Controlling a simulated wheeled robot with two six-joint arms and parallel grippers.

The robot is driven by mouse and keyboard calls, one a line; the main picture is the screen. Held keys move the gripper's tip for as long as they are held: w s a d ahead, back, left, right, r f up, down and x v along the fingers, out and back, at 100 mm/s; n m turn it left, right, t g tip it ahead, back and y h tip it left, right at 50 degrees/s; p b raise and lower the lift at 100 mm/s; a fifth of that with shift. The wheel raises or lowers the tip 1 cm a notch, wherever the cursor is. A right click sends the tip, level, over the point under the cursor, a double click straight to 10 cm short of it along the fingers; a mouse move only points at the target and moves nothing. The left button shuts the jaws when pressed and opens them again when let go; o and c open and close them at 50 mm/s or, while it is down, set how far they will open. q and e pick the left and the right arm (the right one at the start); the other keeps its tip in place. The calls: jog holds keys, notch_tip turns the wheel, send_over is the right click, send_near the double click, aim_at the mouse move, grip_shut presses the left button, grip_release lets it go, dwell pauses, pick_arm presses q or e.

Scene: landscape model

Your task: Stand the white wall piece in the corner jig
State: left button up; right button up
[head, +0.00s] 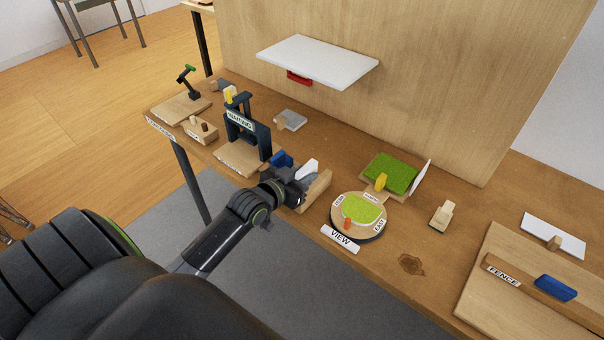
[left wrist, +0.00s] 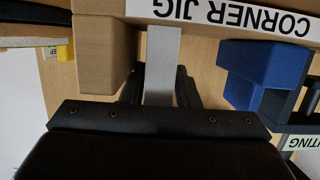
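The white wall piece (head: 308,168) stands upright at my left gripper (head: 302,184). In the left wrist view the wall piece (left wrist: 162,52) shows as a pale strip between the two fingers (left wrist: 161,88), which are shut on it. The corner jig (head: 319,188) is a tan wooden block, right beside the gripper and partly hidden by it. In the left wrist view its label (left wrist: 235,15) and a tan block (left wrist: 104,52) are close to the wall piece. Whether the wall piece's lower edge touches the jig is hidden. My right gripper is out of view.
The round view turntable (head: 358,216) and a green board (head: 391,173) lie to the right. A white shelf (head: 318,61) hangs above.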

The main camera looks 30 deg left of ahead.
pick_arm(q)
jog(key=shift+s+f+p, duration=0.35)
jog(key=shift+s+f, duration=0.05)
jog(key=shift+s, duration=0.25)
jog(key=shift+r+p+v, duration=0.25)
jog(key=shift+p+v, duration=0.4)
jog(key=shift+v, duration=0.45)
jog(key=shift+p+v, duration=0.55)
jog(key=shift+v, duration=0.3)
jog(key=shift+s+d+r+p, duration=0.15)
jog(key=shift+s+r, duration=0.15)
jog(key=shift+s, duration=0.15)
jog(key=shift+s+d+r+p, duration=0.1)
jog(key=shift+s+r+p, duration=0.05)
jog(key=shift+s+r, duration=0.25)
jog(key=shift+a+f, duration=0.25)
